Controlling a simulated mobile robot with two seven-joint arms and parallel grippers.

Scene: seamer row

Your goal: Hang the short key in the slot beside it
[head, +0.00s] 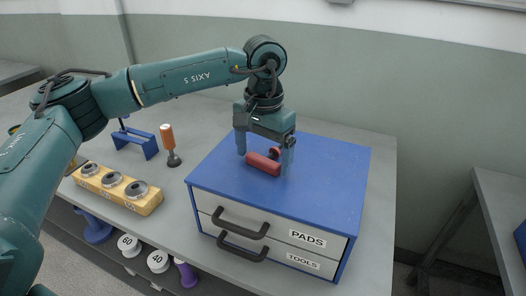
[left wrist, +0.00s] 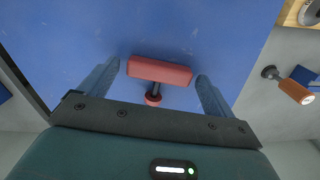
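A red T-shaped piece (head: 262,164), possibly the short key, lies on the blue cabinet top. In the left wrist view its red crossbar (left wrist: 160,71) joins a short dark shaft with a round red end. My left gripper (head: 264,160) points down over it, open, one finger beyond each end of the crossbar with a gap at both sides. I cannot tell whether the fingertips touch the cabinet top. A blue stand (head: 138,142) with a dark rod stands at the left of the table; no slot is clearly visible. My right gripper is not in view.
The cabinet (head: 330,165) has drawers marked PADS and TOOLS with dark handles. An orange-handled tool (head: 168,138) stands left of it. A yellow block (head: 117,188) with metal rings lies at the front left. The cabinet top around the red piece is clear.

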